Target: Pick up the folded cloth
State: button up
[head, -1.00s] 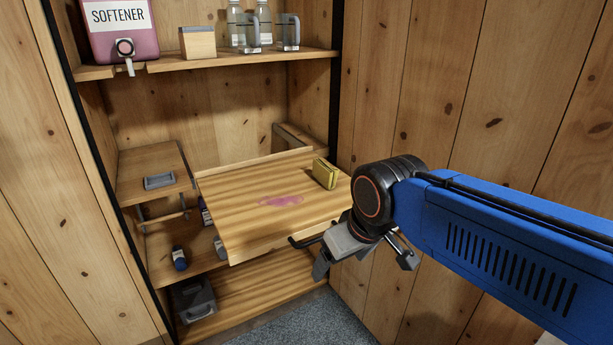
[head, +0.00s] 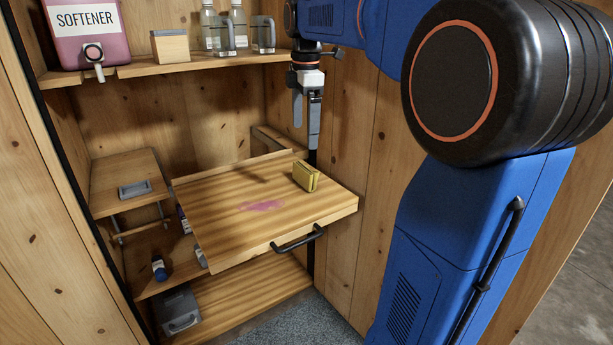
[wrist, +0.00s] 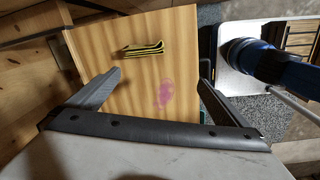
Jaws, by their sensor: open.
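The folded cloth (head: 306,177) is yellow with dark edges.
A pink stain (head: 262,206) marks the board in front of the cloth. A black handle (head: 299,240) juts from the board's front edge. The shelf above (head: 180,68) holds a softener dispenser (head: 86,32), a small wooden box (head: 170,47) and clear bottles (head: 208,27). The right wall stands close.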

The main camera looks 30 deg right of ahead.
jog(key=w+d+r+n, duration=0.1)
jog(key=w+d+n, duration=0.2)
jog(key=w+d, duration=0.1)
send_near(307, 164)
jog(key=shift+g, duration=0.4)
jog(key=f, duration=0.6)
jog(key=shift+w+d+f, duration=0.15)
jog(key=shift+w+f, duration=0.3)
jog(key=shift+f, duration=2.4)
jog(key=c, duration=1)
notch_tip(307, 164, up, 10)
